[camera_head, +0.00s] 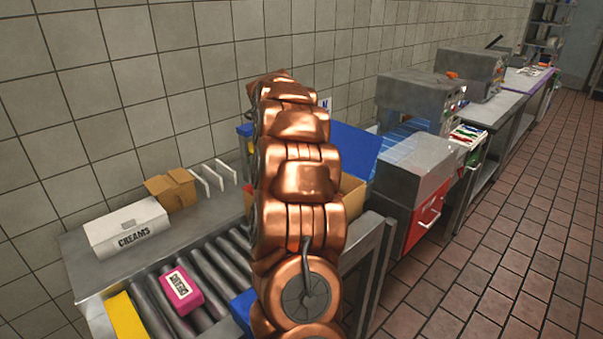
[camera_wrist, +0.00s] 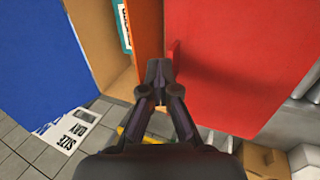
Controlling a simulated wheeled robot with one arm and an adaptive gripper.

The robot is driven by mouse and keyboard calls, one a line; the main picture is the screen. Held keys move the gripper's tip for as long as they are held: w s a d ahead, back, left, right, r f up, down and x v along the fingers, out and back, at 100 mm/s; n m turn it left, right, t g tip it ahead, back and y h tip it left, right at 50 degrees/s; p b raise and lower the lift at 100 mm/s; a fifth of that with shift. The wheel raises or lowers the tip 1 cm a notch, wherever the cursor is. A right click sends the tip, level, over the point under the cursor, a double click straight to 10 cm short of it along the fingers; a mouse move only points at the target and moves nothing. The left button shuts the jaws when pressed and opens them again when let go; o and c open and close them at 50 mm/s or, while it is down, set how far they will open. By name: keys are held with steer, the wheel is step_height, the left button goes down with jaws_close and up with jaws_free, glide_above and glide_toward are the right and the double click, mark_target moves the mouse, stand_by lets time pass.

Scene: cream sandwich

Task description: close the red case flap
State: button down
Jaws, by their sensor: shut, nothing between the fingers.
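In the wrist view a large flat red flap (camera_wrist: 235,65) stands open on the right. To its left is the tan inside of the case (camera_wrist: 85,40), with a teal and white item (camera_wrist: 124,22) in it. My gripper (camera_wrist: 156,72) is shut and empty, its tips close to the left edge of the red flap; I cannot tell whether they touch it. In the head view the case (camera_head: 353,196) shows partly beside my copper arm, with a raised blue flap (camera_head: 352,147). My arm hides my gripper there, and I cannot make out the red flap.
A white CREAMS box (camera_head: 126,228) and a small cardboard box (camera_head: 171,190) stand on the left of the roller counter. A pink pack (camera_head: 176,291) and a yellow one (camera_head: 126,318) lie on the rollers. A machine with a red front (camera_head: 426,212) stands at right.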

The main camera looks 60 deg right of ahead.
steer(key=shift+r+p, duration=1.4)
steer(key=shift+r, duration=1.65)
steer(key=shift+r+b, duration=0.15)
steer(key=shift+b, duration=0.3)
step_height(320, 180, up, 9)
steer(key=b, duration=0.1)
steer(key=shift+b, duration=0.35)
